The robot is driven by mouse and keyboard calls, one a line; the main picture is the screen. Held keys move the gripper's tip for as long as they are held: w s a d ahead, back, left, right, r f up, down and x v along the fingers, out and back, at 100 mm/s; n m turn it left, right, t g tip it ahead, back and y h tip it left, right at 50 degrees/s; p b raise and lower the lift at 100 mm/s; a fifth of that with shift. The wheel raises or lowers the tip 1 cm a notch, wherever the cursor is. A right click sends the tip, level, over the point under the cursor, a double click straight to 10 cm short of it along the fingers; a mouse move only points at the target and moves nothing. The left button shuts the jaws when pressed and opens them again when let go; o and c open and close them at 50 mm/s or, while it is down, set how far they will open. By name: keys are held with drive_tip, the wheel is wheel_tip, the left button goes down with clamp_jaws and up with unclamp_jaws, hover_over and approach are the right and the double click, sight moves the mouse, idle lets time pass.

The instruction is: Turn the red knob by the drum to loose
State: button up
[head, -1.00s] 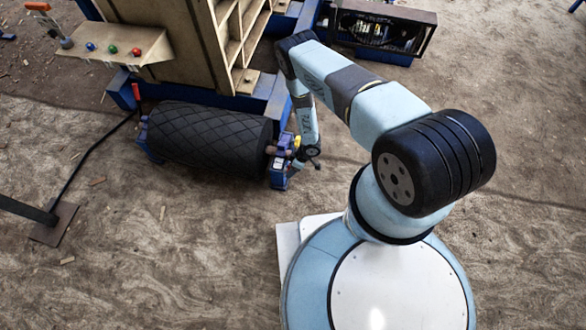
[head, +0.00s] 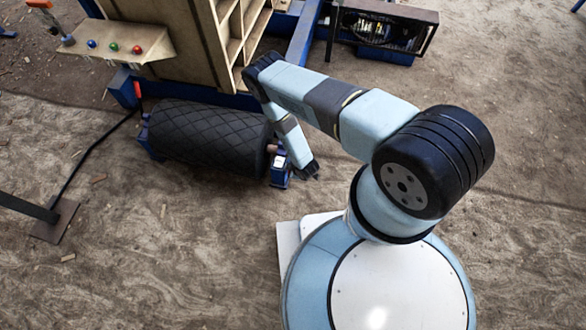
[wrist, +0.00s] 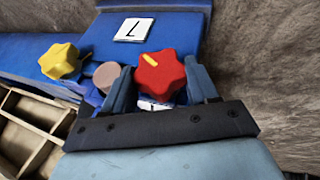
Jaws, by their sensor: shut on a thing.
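The red knob (wrist: 160,73) is a lobed knob with a yellow mark that points up and to the left in the wrist view. My gripper (wrist: 159,80) has one finger on each side of it and is shut on it. A white label with an L (wrist: 134,30) sits on the blue bracket above the knob. A second label (wrist: 154,105) below the knob is partly hidden. The black drum (head: 210,137) with a diamond pattern lies at left centre in the head view. My arm hides the knob there.
A yellow knob (wrist: 60,61) and a round grey-brown shaft end (wrist: 107,75) are left of the red knob. A panel with coloured buttons (head: 115,47) stands behind the drum. A thin post on a foot plate (head: 55,222) is at the left.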

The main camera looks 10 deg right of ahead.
drive_tip(key=shift+s+a+f+t, duration=0.15)
drive_tip(key=shift+s+a+t, duration=0.2)
drive_tip(key=shift+t, duration=0.55)
drive_tip(key=shift+s+d+n+h, duration=0.1)
drive_tip(key=shift+n+h, duration=0.2)
drive_tip(key=o, duration=0.7)
drive_tip(key=shift+c, duration=0.2)
drive_tip(key=o, duration=0.4)
drive_tip(key=shift+d, duration=0.15)
drive_tip(key=v, duration=1.3)
drive_tip(key=shift+r, duration=0.25)
drive_tip(key=shift+s, duration=0.15)
